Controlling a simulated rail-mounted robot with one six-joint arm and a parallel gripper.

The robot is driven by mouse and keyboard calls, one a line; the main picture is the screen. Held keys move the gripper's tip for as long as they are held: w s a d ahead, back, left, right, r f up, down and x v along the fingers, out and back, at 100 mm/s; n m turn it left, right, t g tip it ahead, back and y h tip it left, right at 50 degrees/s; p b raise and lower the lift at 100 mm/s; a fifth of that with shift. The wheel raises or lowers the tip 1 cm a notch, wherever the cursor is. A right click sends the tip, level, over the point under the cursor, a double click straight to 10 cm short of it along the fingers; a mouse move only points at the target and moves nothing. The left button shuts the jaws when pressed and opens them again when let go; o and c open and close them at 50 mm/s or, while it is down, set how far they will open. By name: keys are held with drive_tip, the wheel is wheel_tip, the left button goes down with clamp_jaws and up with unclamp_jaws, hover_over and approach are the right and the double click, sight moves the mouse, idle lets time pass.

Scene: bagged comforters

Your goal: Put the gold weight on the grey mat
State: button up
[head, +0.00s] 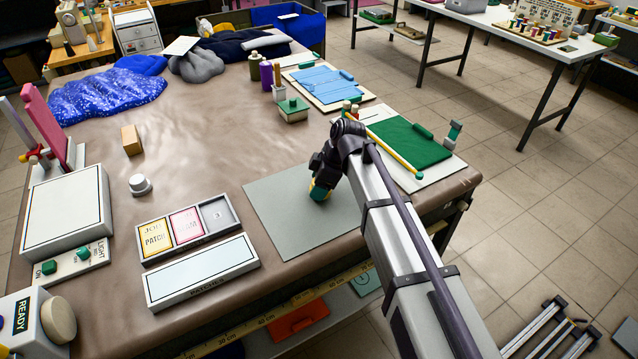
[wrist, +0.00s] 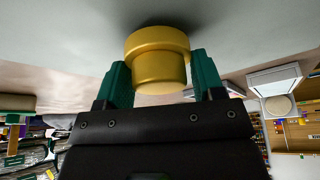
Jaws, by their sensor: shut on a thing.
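The gold weight (wrist: 160,62) is a stepped cylinder, held between the two green fingers of my gripper (wrist: 160,78) in the wrist view. In the head view my gripper (head: 320,192) is low over the grey mat (head: 282,218), with only a sliver of gold showing at its fingers. The mat lies flat near the front edge of the table. In the wrist view the wide end of the weight is close to the grey surface, with a dark shadow beside it. I cannot tell whether they touch.
Left of the mat are a tray with patch cards (head: 185,230) and a long white box (head: 201,272). A silver-white knob-shaped weight (head: 140,185) and a wooden block (head: 131,140) stand farther left. A green board (head: 410,140) lies right of my arm. The table's middle is mostly clear.

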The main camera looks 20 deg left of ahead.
drive_tip(key=shift+f+b, duration=0.6)
drive_tip(key=shift+b, duration=0.05)
idle(0.3)
drive_tip(key=o, duration=1.3)
drive_tip(key=shift+o, duration=0.2)
drive_tip(key=shift+r, duration=0.1)
drive_tip(key=shift+a+p+v, duration=0.15)
drive_tip(key=shift+p+v, duration=1.55)
drive_tip(key=shift+a+p+v, duration=0.15)
drive_tip(key=shift+p+v, duration=1.55)
drive_tip(key=shift+v, duration=0.05)
drive_tip(key=shift+s+r, duration=0.1)
drive_tip(key=shift+r, duration=0.05)
drive_tip(key=shift+r+p, duration=0.3)
drive_tip(key=shift+p, duration=0.05)
drive_tip(key=p+v, duration=0.9)
drive_tip(key=v, duration=0.1)
